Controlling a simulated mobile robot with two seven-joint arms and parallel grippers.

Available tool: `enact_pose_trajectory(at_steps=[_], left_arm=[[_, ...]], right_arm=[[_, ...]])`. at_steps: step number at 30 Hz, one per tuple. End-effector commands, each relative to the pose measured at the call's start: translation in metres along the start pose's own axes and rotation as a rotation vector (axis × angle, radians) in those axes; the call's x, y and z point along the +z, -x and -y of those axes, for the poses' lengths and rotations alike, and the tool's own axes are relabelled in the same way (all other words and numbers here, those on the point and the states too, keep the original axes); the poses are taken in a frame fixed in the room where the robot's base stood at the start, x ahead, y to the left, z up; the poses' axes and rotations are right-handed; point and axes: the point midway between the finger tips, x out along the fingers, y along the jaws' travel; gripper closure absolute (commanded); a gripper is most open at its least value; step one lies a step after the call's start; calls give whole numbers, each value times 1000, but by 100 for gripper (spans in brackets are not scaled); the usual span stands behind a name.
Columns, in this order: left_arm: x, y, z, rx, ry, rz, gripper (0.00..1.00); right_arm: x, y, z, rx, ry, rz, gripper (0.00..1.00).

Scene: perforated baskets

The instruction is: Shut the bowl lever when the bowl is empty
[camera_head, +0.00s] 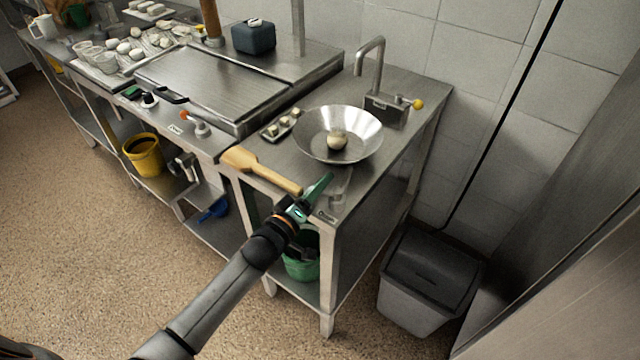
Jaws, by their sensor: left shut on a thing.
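A wide metal bowl (310,135) stands on the steel counter at the right. It is not empty: a round pale ball (337,141) lies in it. Behind the bowl, a lever with a yellow knob (417,104) sticks out to the right from a metal box below a spout. My left gripper (319,187) is at the counter's front edge, in front of the bowl and apart from it. It is shut, apparently on the handle end of a wooden paddle (255,167); the grip itself is hard to make out. My right gripper is not in view.
A griddle (215,80) stands to the left, with an orange-tipped lever (193,121) on its front. A small tray of pale pieces (281,124) lies left of the bowl. A grey bin (430,275) stands on the floor at right. The floor at left is clear.

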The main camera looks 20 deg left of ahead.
Motion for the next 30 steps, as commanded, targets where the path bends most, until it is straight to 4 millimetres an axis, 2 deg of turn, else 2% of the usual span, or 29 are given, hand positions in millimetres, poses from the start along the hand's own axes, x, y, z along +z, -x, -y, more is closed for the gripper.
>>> enact_pose_trajectory(at_steps=[9,20,21,28,30], left_arm=[[0,-6,-3,68,-4,95,100],[1,-6,-1,73,0,106,100],[1,-6,-1,73,0,105,60],[0,-6,-1,72,0,105,35],[0,-6,0,72,0,105,34]], right_arm=[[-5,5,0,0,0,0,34],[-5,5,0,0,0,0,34],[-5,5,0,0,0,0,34],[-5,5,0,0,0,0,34],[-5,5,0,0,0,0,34]])
